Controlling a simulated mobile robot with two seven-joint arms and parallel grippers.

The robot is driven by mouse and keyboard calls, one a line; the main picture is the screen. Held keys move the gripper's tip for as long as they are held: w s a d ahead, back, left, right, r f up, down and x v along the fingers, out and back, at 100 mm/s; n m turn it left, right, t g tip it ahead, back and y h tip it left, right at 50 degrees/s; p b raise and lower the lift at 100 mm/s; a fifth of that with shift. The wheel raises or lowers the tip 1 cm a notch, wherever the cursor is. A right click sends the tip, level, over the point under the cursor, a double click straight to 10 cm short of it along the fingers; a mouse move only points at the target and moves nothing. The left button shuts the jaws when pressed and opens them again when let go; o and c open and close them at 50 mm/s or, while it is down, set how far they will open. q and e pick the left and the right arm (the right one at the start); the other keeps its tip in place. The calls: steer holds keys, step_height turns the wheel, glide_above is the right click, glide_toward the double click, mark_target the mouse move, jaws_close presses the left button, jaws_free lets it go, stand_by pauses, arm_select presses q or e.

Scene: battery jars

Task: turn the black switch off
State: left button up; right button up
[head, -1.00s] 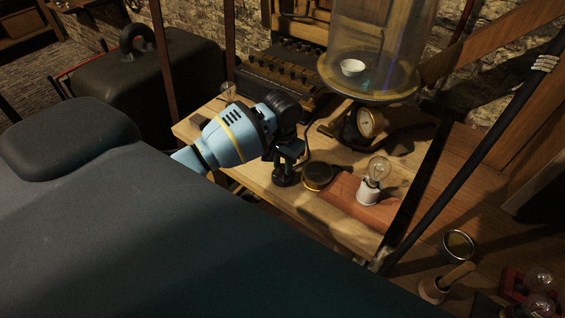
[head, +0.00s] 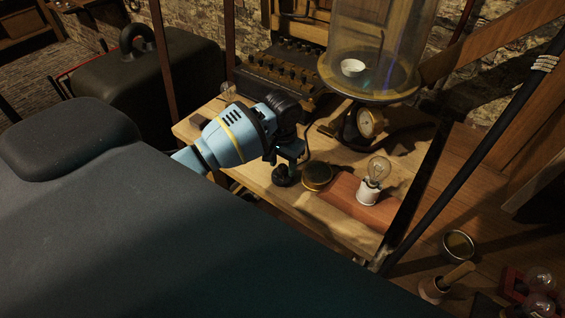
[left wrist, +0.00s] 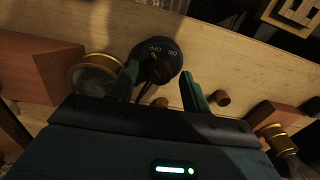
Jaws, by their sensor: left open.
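The black switch (head: 284,177) stands on the wooden table, just below my left gripper (head: 288,156) in the head view. In the left wrist view the switch (left wrist: 172,52) is a round black base with ON and OFF lettering and a small lever in its middle. My left gripper (left wrist: 160,84) is open, with its dark green fingers on either side of the lever. The left finger overlaps the switch's edge in that view, and I cannot tell whether it touches. The exact lever setting is too dark to read. My right gripper is not in view.
A round brass-rimmed dish (head: 317,178) sits right beside the switch. A bulb in a white socket (head: 368,192) stands on a red-brown block (head: 343,193). A glass jar (head: 380,45), a gauge (head: 371,122) and a knobbed box (head: 280,82) stand behind.

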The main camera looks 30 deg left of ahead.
mark_target(282, 166)
arm_select(q)
step_height(282, 166, up, 8)
steer(key=shift+f, duration=0.1)
stand_by(0.4)
steer(key=s+d+f+m+h, duration=0.1)
steer(key=s+d+f, duration=0.3)
steer(key=s+f, duration=0.25)
steer(key=s+d+f+m, duration=0.1)
steer(key=s+d+f, duration=0.3)
steer(key=s+f, duration=0.3)
steer(key=s+a+r+t, duration=0.2)
steer(key=s, duration=1.8)
steer(key=w+d+f+t, duration=0.3)
steer(key=w+f+t, duration=0.3)
steer(key=f, duration=0.4)
steer(key=shift+w+n+t+h, duration=0.3)
steer(key=shift+t+h, duration=0.1)
steer(key=shift+t, duration=0.4)
